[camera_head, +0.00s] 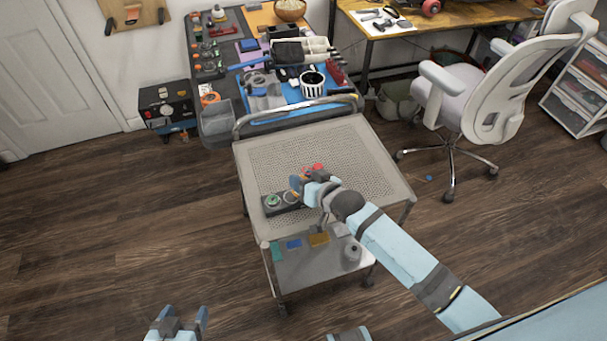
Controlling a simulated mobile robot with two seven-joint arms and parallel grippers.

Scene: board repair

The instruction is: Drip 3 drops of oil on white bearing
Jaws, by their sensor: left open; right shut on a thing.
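A small dark holder (268,210) lies on the perforated top of the grey cart (365,150). In it sit a green round part (272,200) and a pale ring (288,198), which looks like the white bearing; the holder's right part is hidden by my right gripper. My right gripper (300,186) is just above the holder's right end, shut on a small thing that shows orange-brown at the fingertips. I cannot tell whether that is the oiler. A small red item (318,167) shows just beyond it. My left gripper (178,322) is open and empty at the bottom left, away from the cart.
The cart's lower shelf (310,268) holds small coloured parts and a grey round container (352,253). A cluttered tool table (215,125) stands behind the cart. A white office chair (490,90) is at the right. The cart top's back half is clear.

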